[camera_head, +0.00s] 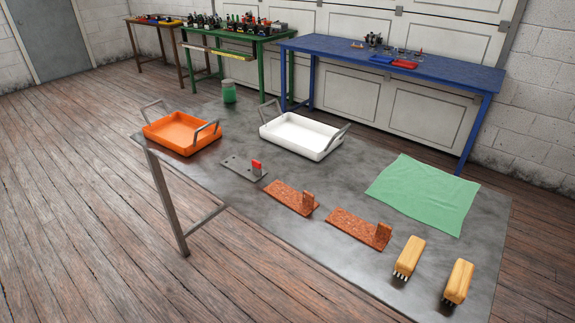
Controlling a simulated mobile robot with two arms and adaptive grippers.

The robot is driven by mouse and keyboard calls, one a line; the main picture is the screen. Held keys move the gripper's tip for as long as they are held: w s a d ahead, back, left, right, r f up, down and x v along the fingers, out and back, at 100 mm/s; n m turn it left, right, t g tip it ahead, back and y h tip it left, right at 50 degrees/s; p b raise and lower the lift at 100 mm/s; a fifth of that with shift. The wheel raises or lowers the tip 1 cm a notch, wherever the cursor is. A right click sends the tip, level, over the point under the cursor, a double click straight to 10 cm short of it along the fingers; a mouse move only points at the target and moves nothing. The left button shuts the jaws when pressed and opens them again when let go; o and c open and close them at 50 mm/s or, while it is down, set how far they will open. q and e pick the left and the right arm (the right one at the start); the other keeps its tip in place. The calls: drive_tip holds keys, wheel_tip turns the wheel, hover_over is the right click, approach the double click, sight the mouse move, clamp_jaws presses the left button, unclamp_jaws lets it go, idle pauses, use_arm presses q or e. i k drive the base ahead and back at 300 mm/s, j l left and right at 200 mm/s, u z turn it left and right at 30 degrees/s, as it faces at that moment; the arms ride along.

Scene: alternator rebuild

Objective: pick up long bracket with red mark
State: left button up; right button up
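A grey metal bracket (239,168) lies on the dark grey tabletop (335,182), in front of the gap between the orange and white trays. It has a long flat plate with small holes and a short upright tab with a red mark (257,167) at its right end. Two rust-coloured brackets of similar shape lie to its right, one nearer (286,197) and one farther along (350,227). Nothing covers the red-marked bracket. Neither of my grippers shows in the head view.
An orange tray (177,147) and a white tray (298,146), both with raised handles, stand behind the brackets. A green jar (229,92), a green cloth (425,190) and two wire brushes (409,256) (458,281) also lie there.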

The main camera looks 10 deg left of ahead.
sight(253, 172)
drive_tip(key=i+j+z, duration=0.2)
drive_tip(key=j+z, duration=0.15)
drive_tip(key=j, duration=0.2)
drive_tip(key=i+j+z, duration=0.15)
drive_tip(key=j+z, duration=0.15)
drive_tip(key=j, duration=0.3)
drive_tip(key=j+z, duration=0.35)
drive_tip(key=j, duration=0.25)
